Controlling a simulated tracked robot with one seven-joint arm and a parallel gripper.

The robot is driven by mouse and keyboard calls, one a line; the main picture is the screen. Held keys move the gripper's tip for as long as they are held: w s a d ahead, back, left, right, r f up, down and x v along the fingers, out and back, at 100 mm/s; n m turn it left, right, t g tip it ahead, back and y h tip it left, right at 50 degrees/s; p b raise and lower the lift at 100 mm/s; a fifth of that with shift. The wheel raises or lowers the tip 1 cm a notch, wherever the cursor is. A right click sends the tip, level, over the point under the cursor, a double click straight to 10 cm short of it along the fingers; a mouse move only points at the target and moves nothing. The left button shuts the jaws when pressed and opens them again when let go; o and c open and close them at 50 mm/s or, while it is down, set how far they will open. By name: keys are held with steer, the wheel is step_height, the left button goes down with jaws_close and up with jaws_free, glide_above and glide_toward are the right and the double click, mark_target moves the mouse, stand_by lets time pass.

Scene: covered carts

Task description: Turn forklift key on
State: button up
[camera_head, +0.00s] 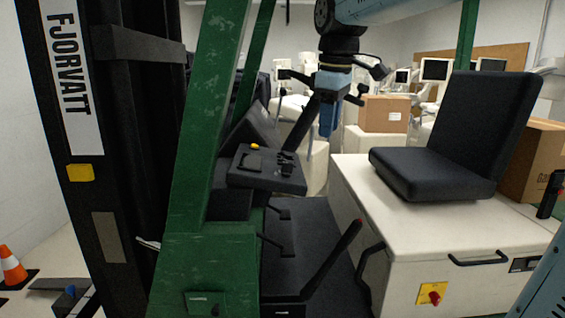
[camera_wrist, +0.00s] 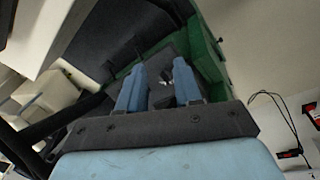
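The forklift fills the middle of the head view, with a green frame (camera_head: 200,150) and a dark control panel (camera_head: 262,172). The panel carries a yellow button (camera_head: 255,147) and small dark controls (camera_head: 286,165); I cannot make out a key among them. A red switch (camera_head: 434,298) sits on a yellow plate on the white body at the lower right. My gripper (camera_head: 327,135) hangs pointing down, to the right of the panel and apart from it. In the wrist view my gripper (camera_wrist: 160,72) has its two blue fingers apart, with nothing seen held between them.
A black seat (camera_head: 455,140) stands on the white forklift body (camera_head: 390,215). The dark mast (camera_head: 110,150) is at the left. A lever with a red tip (camera_head: 345,245) rises from the footwell. Cardboard boxes (camera_head: 384,113) and white equipment stand behind. An orange cone (camera_head: 12,265) is at the far left.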

mark_target(287, 168)
steer(key=w+a+r+n+g, duration=0.2)
steer(key=w+a+n, duration=0.4)
steer(key=w+a, duration=0.2)
step_height(287, 168, down, 14)
steer(key=shift+a+r, duration=0.1)
steer(key=shift+r, duration=0.05)
stand_by(0.4)
